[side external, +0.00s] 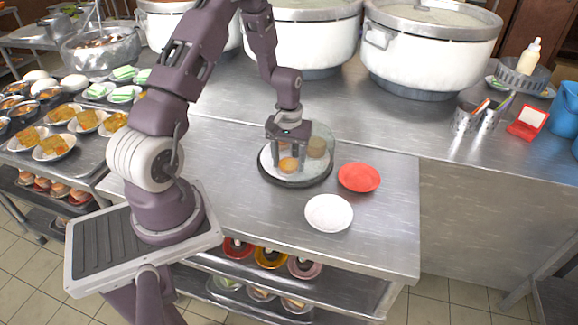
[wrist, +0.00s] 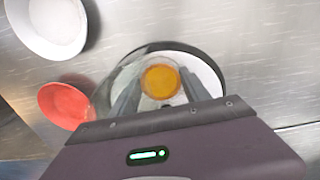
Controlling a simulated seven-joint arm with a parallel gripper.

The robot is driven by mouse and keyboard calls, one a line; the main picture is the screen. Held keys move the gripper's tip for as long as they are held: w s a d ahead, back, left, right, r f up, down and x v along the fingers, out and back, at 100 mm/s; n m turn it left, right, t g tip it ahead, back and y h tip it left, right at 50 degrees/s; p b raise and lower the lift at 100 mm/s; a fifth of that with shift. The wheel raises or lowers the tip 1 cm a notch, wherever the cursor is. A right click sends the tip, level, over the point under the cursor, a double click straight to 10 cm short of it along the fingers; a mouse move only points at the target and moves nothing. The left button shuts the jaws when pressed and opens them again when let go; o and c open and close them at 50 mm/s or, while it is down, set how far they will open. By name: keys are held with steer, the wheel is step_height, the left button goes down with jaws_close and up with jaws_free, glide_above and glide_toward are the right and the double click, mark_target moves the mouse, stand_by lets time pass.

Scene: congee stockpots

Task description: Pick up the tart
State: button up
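The tart (side external: 289,164) is small, round and orange-yellow. It sits on a round pale plate with a dark base (side external: 271,172) on the steel table. My gripper (side external: 289,157) points down over this plate, with its fingers spread on either side of the tart. In the wrist view the tart (wrist: 160,82) lies between the two fingertips (wrist: 161,84), and my fingers look open. I cannot tell whether either finger touches it. A clear glass cover (side external: 327,136) stands at the plate, close to my gripper. A brownish item (side external: 316,148) shows behind the glass.
A red bowl (side external: 359,177) and a white bowl (side external: 329,213) stand to the right and front of the plate. Large stockpots (side external: 425,55) line the back. Trays of food bowls (side external: 55,147) are at the left. The table's front right is clear.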

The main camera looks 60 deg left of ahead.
steer(key=c, duration=0.3)
steer(key=shift+r, duration=0.1)
